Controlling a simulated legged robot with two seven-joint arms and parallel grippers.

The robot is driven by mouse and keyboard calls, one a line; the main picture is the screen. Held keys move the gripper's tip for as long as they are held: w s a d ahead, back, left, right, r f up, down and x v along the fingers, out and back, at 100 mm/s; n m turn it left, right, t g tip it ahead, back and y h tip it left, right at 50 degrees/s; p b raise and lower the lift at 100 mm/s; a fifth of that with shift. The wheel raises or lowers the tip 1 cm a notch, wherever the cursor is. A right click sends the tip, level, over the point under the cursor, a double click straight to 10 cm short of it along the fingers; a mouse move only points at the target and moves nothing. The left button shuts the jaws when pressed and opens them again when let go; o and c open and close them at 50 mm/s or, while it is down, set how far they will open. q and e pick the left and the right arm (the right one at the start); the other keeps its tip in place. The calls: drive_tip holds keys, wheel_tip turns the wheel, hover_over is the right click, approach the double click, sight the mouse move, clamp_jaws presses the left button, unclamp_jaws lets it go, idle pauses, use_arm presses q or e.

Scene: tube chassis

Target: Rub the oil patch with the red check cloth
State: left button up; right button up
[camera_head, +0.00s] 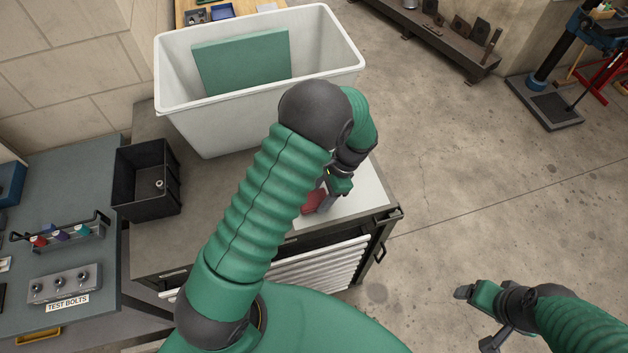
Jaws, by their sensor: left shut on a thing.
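My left gripper (331,192) is shut on a red cloth (314,202). The cloth is at the white surface (362,200) on top of the workbench cart; I cannot tell whether it touches that surface. It is small in view and partly hidden by my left arm, and its check pattern cannot be made out. No oil patch is clearly seen on the white surface, part of which my arm covers. My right gripper (477,318) is at the lower right over the floor, empty, with its fingers apart.
A white tub (215,125) holding a green board (243,62) stands behind my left arm. A black bin (146,180) is left of it. A bench (85,165) with bolts is at the far left. Concrete floor (470,190) is open on the right.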

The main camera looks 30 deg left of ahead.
use_arm(q)
wheel_tip(320, 180, up, 2)
drive_tip(key=shift+r+p, duration=0.15)
drive_tip(key=shift+p, duration=0.15)
drive_tip(key=p+v, duration=0.2)
drive_tip(key=v, duration=0.1)
drive_tip(key=shift+s+a+p, duration=0.1)
drive_tip(key=shift+s+p, duration=0.05)
drive_tip(key=shift+p, duration=0.15)
drive_tip(key=shift+s+r+p, duration=0.1)
drive_tip(key=shift+r+p, duration=0.55)
drive_tip(key=shift+r, duration=0.2)
drive_tip(key=shift+s+a+r+p, duration=0.1)
drive_tip(key=shift+a+r+p, duration=0.15)
drive_tip(key=shift+r+p, duration=0.2)
use_arm(e)
drive_tip(key=w+v, duration=0.1)
drive_tip(key=v, duration=0.4)
drive_tip(key=shift+w+a+r, duration=0.15)
drive_tip(key=shift+a+r, duration=0.15)
drive_tip(key=shift+r, duration=0.25)
use_arm(q)
drive_tip(key=shift+f, duration=0.1)
use_arm(e)
drive_tip(key=shift+w+d, duration=0.1)
use_arm(q)
drive_tip(key=shift+d, duration=0.2)
use_arm(e)
drive_tip(key=shift+d, duration=0.15)
